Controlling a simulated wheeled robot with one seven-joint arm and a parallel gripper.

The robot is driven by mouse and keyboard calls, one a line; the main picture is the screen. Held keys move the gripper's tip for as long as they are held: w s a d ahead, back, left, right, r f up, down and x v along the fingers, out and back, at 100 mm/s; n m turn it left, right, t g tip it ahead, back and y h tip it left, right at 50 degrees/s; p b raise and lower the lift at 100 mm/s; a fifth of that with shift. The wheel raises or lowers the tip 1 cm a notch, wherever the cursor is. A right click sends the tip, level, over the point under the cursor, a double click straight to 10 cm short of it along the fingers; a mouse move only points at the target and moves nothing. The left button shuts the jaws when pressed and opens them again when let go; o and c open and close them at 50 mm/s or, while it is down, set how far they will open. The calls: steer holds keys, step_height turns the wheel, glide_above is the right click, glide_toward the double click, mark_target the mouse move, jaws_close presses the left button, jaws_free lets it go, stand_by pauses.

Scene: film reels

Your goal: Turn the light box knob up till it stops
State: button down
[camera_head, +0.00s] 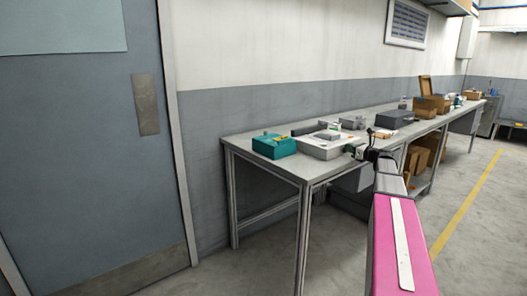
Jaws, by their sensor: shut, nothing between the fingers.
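A low white box (318,152), which looks like the light box, sits near the front end of the long bench. A grey piece lies on its top. I cannot make out its knob at this size. My gripper (351,150) is shut and empty. It is at the right end of the white box, by its front side. I cannot tell whether it touches the box.
A teal box (273,146) stands just left of the white box on the grey bench (238,143). Farther along are a dark grey case (396,118) and brown boxes (424,106). A grey door (85,180) is at left. Open floor lies in front.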

steer(key=shift+w+d+r, duration=0.1)
steer(key=shift+w+d, duration=0.15)
steer(key=shift+w, duration=0.5)
steer(key=shift+w+d+r, duration=0.1)
steer(key=shift+w+d, duration=0.15)
steer(key=shift+w, duration=0.45)
steer(key=shift+r, duration=0.45)
steer(key=v, duration=0.6)
steer(key=shift+s+f, duration=0.3)
steer(key=shift+s, duration=0.2)
steer(key=shift+a, duration=0.1)
steer(key=shift+s, duration=0.1)
